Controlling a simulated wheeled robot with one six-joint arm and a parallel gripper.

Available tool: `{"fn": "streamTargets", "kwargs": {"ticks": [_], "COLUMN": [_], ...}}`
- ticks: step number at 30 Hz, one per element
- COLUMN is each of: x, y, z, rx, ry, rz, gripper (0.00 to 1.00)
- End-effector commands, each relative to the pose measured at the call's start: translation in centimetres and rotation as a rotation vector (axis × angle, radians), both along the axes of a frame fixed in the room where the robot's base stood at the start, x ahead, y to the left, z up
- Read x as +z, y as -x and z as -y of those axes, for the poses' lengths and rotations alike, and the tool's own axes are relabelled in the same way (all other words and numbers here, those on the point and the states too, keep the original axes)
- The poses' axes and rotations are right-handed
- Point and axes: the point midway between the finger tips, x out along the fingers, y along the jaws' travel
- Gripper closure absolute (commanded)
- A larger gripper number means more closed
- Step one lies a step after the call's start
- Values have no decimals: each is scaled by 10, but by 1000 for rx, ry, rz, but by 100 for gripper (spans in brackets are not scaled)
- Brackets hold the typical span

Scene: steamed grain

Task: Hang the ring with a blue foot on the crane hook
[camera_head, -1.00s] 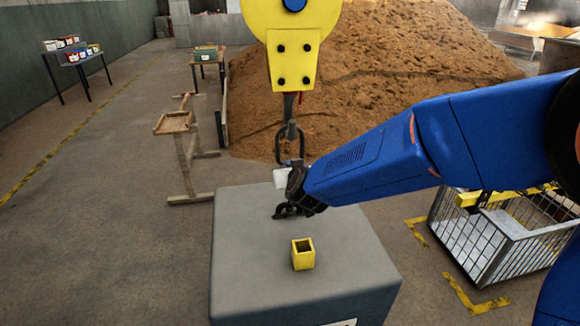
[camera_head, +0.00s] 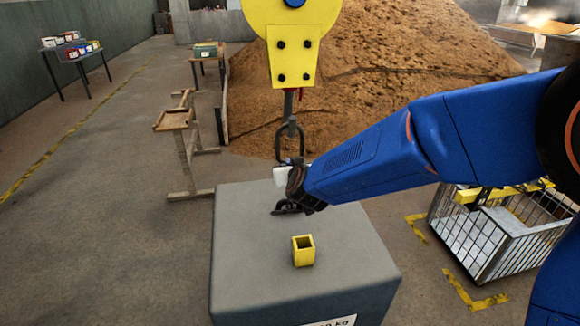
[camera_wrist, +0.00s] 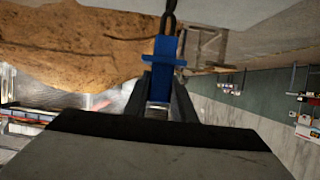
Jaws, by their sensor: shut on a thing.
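The yellow crane block (camera_head: 292,50) hangs at top centre in the head view, with its dark hook (camera_head: 288,103) below it. The dark ring (camera_head: 278,146) stands upright at the hook's lower end, overlapping it in the picture; I cannot tell whether the hook passes through it. My gripper (camera_head: 292,178) is just below the ring, shut on its blue foot. In the wrist view, the blue foot (camera_wrist: 165,48) sits between the fingers (camera_wrist: 160,95), and part of the dark ring (camera_wrist: 169,18) shows beyond it. The hook's tip is not clear.
A grey block (camera_head: 245,245) stands below, bearing a small hollow yellow box (camera_head: 303,252) and a dark shackle-like piece (camera_head: 287,208). A wire crate (camera_head: 495,235) is at right. A wooden stand (camera_head: 185,160) is at left, and a grain heap (camera_head: 410,60) lies behind.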

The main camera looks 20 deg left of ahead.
Motion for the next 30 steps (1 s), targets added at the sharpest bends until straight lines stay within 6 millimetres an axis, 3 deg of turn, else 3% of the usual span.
{"fn": "streamTargets", "kwargs": {"ticks": [2, 3, 5, 17, 30], "x": [2, 2, 2, 1, 28], "y": [0, 0, 0, 4, 55], "z": [0, 0, 0, 2, 33], "rx": [0, 0, 0, 0, 1], "ry": [-3, -3, -3, 1, -3], "rz": [3, 3, 3, -1, 2], "gripper": [100, 70, 55, 55, 55]}}
